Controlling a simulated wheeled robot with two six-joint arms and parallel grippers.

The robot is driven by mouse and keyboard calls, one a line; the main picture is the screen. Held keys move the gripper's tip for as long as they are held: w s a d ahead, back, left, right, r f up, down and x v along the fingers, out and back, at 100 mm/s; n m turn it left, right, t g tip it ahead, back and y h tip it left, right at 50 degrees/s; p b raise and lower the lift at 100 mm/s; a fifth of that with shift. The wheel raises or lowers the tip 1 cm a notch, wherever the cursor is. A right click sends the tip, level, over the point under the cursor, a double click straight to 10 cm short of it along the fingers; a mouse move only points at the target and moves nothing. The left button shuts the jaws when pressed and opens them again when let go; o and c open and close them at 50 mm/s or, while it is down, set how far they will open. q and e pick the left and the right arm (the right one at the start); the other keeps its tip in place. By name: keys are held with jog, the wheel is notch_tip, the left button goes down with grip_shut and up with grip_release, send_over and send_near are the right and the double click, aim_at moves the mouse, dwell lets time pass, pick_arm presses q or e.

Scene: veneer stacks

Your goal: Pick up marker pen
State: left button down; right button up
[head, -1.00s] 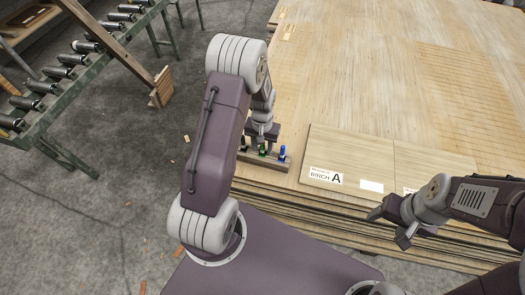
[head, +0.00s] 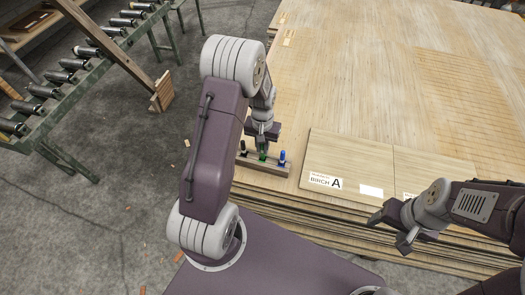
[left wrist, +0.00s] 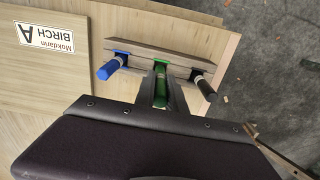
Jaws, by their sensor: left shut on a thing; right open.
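A green marker pen (left wrist: 160,90) stands between black and blue marker pens in a wooden pen rack (left wrist: 180,58). My left gripper (head: 264,140) is shut on the green pen, which also shows in the head view (head: 263,154). I cannot tell whether its lower end is still in the rack. The blue pen (head: 282,157) and black pen (head: 243,146) stand upright on either side, clear of the fingers; they also show in the left wrist view, blue (left wrist: 108,68) and black (left wrist: 205,88). My right gripper (head: 392,228) is open and empty, at the stack's front edge.
The rack sits near the front left corner of the veneer stack (head: 370,100). A panel labelled BIRCH A (head: 360,160) lies to its right. A roller conveyor (head: 60,85) stands at the left beyond open floor.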

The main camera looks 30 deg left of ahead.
pick_arm(q)
jog(key=w+d+r, duration=0.5)
jog(key=d+r, duration=0.2)
jog(key=d, duration=0.3)
jog(key=shift+w+d+r+p, duration=0.2)
jog(key=shift+w+r+p, duration=0.15)
jog(key=shift+p, duration=0.1)
